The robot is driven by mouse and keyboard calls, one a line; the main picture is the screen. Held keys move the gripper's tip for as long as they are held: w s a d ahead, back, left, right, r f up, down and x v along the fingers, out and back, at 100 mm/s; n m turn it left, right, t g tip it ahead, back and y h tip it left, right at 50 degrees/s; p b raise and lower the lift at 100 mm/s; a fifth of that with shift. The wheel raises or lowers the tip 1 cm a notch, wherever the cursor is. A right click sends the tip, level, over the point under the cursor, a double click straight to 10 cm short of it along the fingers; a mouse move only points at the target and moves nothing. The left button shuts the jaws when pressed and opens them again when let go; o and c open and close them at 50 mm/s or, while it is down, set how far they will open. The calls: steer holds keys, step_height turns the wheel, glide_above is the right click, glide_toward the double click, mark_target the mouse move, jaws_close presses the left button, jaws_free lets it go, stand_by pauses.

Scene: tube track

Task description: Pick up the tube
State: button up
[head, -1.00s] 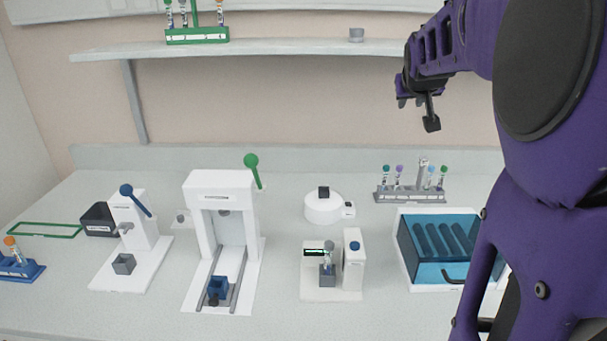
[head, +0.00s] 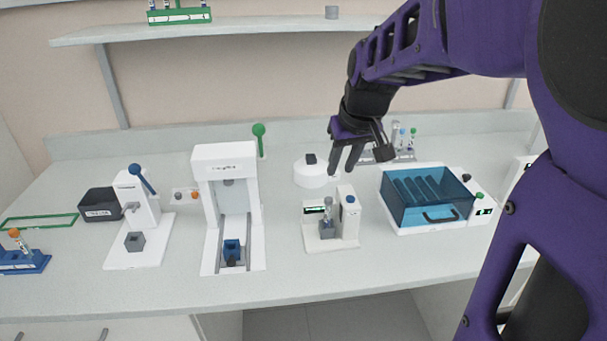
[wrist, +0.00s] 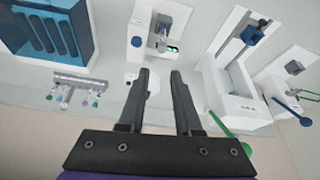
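A tube (head: 327,214) stands upright in the grey holder of a small white device with a lit display (head: 331,225). The device also shows in the wrist view (wrist: 135,48), with the tube (wrist: 162,41) beyond my fingertips. My gripper (head: 343,168) is open and empty, above and behind this device; its two fingers show apart in the wrist view (wrist: 159,75). More tubes (head: 403,137) stand in a grey rack at the back, partly hidden by my gripper. An orange-capped tube (head: 16,238) stands in a blue rack (head: 25,262) at the far left.
A blue-lidded box (head: 425,197) stands right of the device. A tall white frame with a green lever (head: 225,158) and a white press with a blue lever (head: 131,190) stand left. A round white unit (head: 315,175) is behind. A shelf (head: 240,27) holds a green rack (head: 180,16).

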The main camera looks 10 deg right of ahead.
mark_target(326, 207)
steer(key=x, duration=0.5)
steer(key=b+x, duration=0.1)
steer(key=x, duration=0.5)
steer(key=shift+s+a+f+b, duration=0.1)
steer(key=shift+s+f+b, duration=0.05)
steer(key=shift+f+b, duration=0.15)
steer(key=b+x, duration=0.2)
steer(key=x, duration=0.1)
steer(key=b+x, duration=0.2)
steer(key=x, duration=0.1)
steer(key=shift+s+a+f, duration=0.1)
steer(key=shift+s+f, duration=0.05)
steer(key=shift+s, duration=0.05)
jaws_close()
step_height(326, 207, up, 10)
steer(key=p, duration=0.1)
steer(key=shift+f+b, duration=3.25)
steer(key=shift+f, duration=1.35)
